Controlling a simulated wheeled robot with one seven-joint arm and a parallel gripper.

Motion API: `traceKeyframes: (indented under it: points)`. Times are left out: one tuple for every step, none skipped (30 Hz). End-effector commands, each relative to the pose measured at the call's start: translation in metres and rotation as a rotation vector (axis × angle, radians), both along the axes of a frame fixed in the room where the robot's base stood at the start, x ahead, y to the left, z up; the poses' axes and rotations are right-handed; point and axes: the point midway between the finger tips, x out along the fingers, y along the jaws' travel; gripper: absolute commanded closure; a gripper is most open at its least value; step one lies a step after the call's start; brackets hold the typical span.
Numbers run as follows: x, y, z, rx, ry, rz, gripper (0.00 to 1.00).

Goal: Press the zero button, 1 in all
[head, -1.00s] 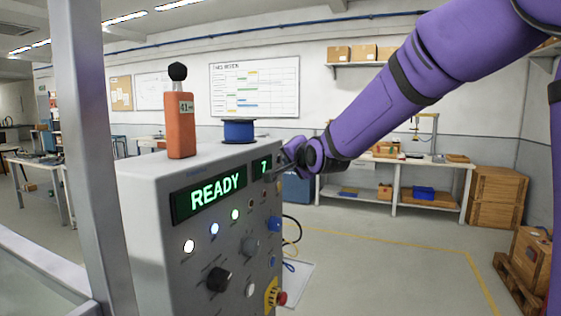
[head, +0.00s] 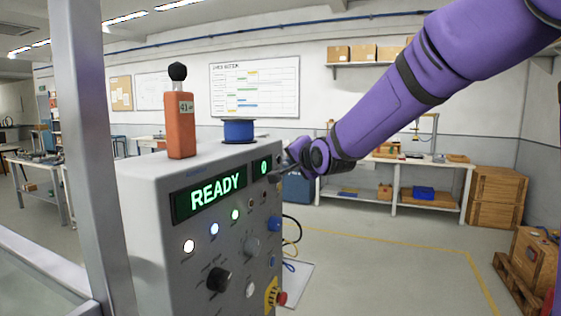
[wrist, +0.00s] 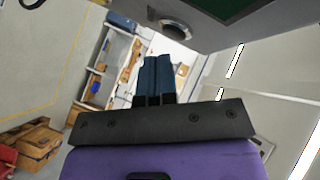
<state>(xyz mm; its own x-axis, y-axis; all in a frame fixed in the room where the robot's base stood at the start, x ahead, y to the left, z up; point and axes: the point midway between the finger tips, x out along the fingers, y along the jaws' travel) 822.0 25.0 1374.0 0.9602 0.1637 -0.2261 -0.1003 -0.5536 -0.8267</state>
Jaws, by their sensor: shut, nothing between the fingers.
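The grey control box (head: 140,190) stands in front of me with a large green display (head: 209,194) reading READY. A small display (head: 262,167) at its right end reads 0. My gripper (head: 284,160) is at the box's right edge, by the small display. In the wrist view my fingers (wrist: 158,76) are shut together with nothing between them. A round metal-ringed button (wrist: 173,27) on the panel is just beyond the fingertips, apart from them in the picture. I cannot read a label that marks the zero button.
An orange device (head: 181,125) and a blue spool (head: 239,131) stand on the box. A dark knob (head: 218,279), several lamps and a red emergency button (head: 281,298) sit on the panel. A grey post (head: 92,150) rises at left.

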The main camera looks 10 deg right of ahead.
Motion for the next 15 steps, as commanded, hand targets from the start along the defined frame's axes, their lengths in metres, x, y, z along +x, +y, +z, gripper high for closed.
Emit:
traceKeyframes:
  points:
    - [-0.0008, -0.0011, 0.0000, 0.000, 0.000, 0.000, 1.00]
    - [-0.0011, -0.0014, 0.0000, 0.000, 0.000, 0.000, 1.00]
    - [-0.0012, -0.0015, 0.0000, 0.000, 0.000, 0.000, 1.00]
    - [-0.0012, -0.0015, 0.0000, 0.000, 0.000, 0.000, 1.00]
    - [-0.0012, -0.0014, -0.0001, 0.000, 0.000, 0.000, 1.00]
    - [-0.0011, -0.0014, -0.0001, 0.000, 0.000, 0.000, 1.00]
    - [-0.0011, -0.0015, -0.0001, 0.000, 0.000, 0.000, 1.00]
    - [-0.0011, -0.0014, -0.0001, 0.000, 0.000, 0.000, 1.00]
    - [-0.0011, -0.0015, -0.0001, 0.000, 0.000, 0.000, 1.00]
    - [-0.0012, -0.0017, -0.0001, 0.000, 0.000, 0.000, 1.00]
    - [-0.0015, -0.0022, 0.0000, 0.000, 0.000, 0.000, 1.00]
    - [-0.0023, -0.0036, 0.0000, 0.000, -0.001, -0.001, 1.00]
    - [-0.0032, -0.0050, 0.0001, -0.001, -0.001, -0.001, 1.00]
    - [-0.0043, -0.0068, 0.0001, -0.001, -0.001, -0.001, 1.00]
    - [-0.0062, -0.0099, 0.0002, 0.000, 0.000, -0.002, 1.00]
